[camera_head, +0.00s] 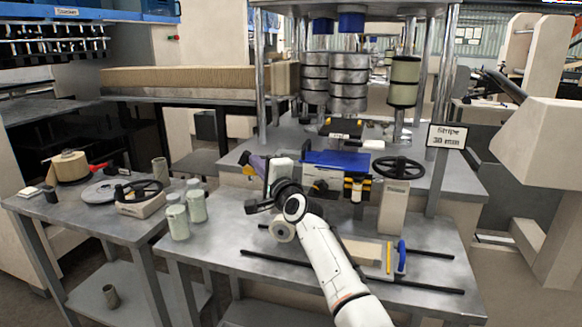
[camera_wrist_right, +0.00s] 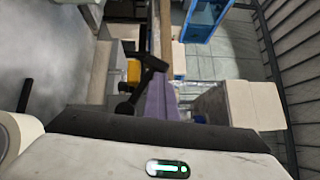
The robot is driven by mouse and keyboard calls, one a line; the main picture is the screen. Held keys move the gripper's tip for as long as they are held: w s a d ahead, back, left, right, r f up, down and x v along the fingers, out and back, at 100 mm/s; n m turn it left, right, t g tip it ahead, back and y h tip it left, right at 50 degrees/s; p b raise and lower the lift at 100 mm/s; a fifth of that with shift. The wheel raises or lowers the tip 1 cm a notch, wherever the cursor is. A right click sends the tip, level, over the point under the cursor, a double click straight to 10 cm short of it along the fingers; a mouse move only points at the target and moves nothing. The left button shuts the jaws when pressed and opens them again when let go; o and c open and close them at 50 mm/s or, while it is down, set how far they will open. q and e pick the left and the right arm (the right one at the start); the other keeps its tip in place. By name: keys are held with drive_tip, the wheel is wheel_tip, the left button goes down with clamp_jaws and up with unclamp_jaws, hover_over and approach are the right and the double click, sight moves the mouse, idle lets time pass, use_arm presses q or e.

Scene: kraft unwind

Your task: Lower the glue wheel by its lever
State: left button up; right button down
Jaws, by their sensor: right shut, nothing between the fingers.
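My right arm reaches in from the bottom of the head view. Its dark right gripper (camera_head: 254,206) is shut and empty, over the table in front of the blue-topped unit (camera_head: 340,160). My left gripper is not in view.
A black handwheel (camera_head: 398,168) stands right of the blue-topped unit. Pale green jars (camera_head: 178,221) stand at the table's left. Blue- and yellow-edged pieces (camera_head: 401,256) lie at the right front. A "Stripe 30 mm" sign (camera_head: 447,137) stands at the right.

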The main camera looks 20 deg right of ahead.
drive_tip(key=shift+a+r, duration=0.15)
drive_tip(key=shift+r, duration=0.5)
drive_tip(key=shift+a+r, duration=0.15)
drive_tip(key=shift+r, duration=0.45)
drive_tip(key=s+d+f+p, duration=0.1)
drive_tip(key=s+d+f, duration=0.1)
drive_tip(key=s, duration=0.8)
drive_tip(key=shift+d+f, duration=0.2)
drive_tip(key=shift+f, duration=0.4)
drive_tip(key=shift+s, duration=0.1)
